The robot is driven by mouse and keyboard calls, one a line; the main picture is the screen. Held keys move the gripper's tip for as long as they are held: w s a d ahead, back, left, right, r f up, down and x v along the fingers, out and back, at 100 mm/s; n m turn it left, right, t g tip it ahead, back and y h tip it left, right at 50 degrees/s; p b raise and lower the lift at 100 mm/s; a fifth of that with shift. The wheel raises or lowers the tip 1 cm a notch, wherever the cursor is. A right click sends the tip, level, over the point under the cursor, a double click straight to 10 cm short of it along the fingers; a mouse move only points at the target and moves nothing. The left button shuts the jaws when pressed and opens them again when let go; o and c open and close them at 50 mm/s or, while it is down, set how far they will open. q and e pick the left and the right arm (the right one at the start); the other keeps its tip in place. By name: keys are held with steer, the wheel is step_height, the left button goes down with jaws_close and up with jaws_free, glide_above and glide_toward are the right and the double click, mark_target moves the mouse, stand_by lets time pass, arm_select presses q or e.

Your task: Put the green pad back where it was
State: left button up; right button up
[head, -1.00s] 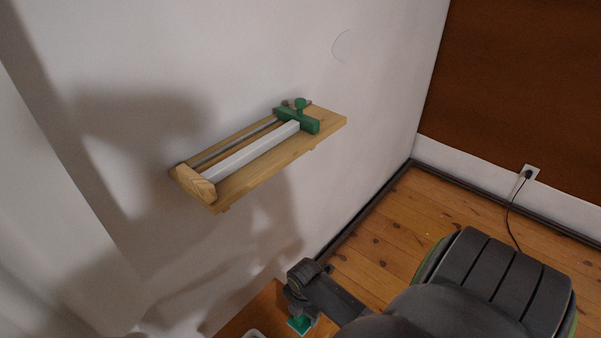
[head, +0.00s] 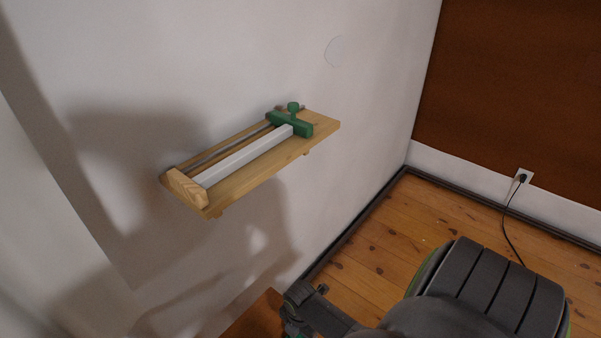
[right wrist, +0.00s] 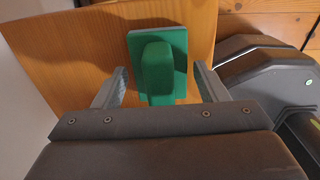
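The green pad (right wrist: 178,44), a flat green plate with a raised block-like handle, lies on an orange-brown wooden surface (right wrist: 85,45) in the right wrist view. My right gripper (right wrist: 158,85) is open. Its fingers stand on either side of the handle, with a gap on both sides. In the head view my right gripper (head: 297,308) is at the bottom edge, beside the wooden surface (head: 257,316), and the pad does not show there. My left gripper is not in view.
A wooden wall shelf (head: 250,179) holds a white bar (head: 243,159), a metal rod, a wooden end block (head: 187,188) and a green clamp-like piece (head: 290,124). A white wall stands behind it. A black cord (head: 507,215) hangs from an outlet at right.

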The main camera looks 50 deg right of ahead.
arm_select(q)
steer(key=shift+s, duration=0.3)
arm_select(e)
steer(key=shift+o, duration=0.8)
step_height(320, 180, up, 11)
steer(key=p, duration=0.3)
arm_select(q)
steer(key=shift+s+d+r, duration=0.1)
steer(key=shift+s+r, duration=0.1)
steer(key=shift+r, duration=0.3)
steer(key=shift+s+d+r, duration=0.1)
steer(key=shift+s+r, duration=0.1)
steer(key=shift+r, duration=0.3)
arm_select(e)
steer(key=shift+r, duration=0.65)
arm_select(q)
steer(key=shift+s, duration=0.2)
